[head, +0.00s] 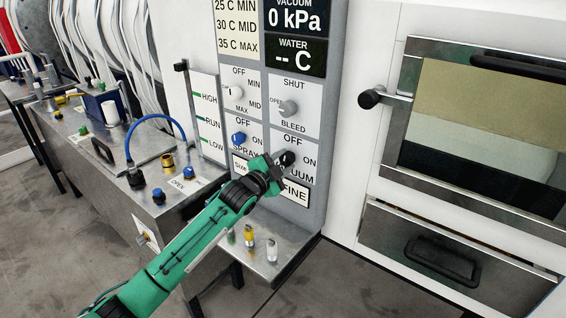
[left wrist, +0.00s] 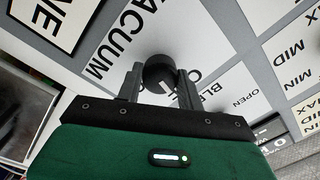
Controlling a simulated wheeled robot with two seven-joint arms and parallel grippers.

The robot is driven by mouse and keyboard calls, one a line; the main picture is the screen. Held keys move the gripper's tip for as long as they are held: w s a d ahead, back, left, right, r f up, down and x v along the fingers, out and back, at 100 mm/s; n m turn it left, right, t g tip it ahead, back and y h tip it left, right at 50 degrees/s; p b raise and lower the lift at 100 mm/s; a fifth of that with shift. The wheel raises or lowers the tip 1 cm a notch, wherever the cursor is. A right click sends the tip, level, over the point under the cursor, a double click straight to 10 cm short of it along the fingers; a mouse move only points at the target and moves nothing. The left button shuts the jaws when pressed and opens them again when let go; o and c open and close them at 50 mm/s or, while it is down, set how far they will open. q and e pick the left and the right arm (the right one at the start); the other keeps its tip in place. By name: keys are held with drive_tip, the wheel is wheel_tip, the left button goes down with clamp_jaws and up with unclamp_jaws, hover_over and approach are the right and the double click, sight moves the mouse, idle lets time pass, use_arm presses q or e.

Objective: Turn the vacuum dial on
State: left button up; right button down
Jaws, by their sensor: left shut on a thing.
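The vacuum dial (head: 288,158) is a black knob on the grey control panel (head: 333,110), on a white plate marked OFF, ON and VACUUM. My left gripper (head: 279,165) reaches it from the lower left and covers part of the plate. In the left wrist view the round black dial (left wrist: 158,68) sits between the two fingers of my left gripper (left wrist: 159,80), which is shut on it. The vacuum display (head: 294,19) reads 0 kPa. My right gripper is not in view.
The blue spray dial (head: 238,138), grey shut/bleed knob (head: 288,107) and white heat knob (head: 235,92) are close by on the panel. A metal shelf (head: 290,252) with several small fittings lies below. An oven-like door (head: 480,130) stands at the right.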

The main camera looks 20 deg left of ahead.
use_arm(q)
drive_tip(key=m, duration=0.3)
drive_tip(key=shift+m, duration=0.4)
drive_tip(key=m+p, duration=0.1)
drive_tip(key=m, duration=0.3)
drive_tip(key=shift+m, duration=0.4)
drive_tip(key=m+p, duration=0.1)
drive_tip(key=m, duration=0.3)
drive_tip(key=shift+f+m+h+p, duration=0.1)
drive_tip(key=shift+m+h+p, duration=0.25)
drive_tip(key=shift+m, duration=1.35)
drive_tip(key=o, duration=1)
drive_tip(key=shift+a, duration=0.1)
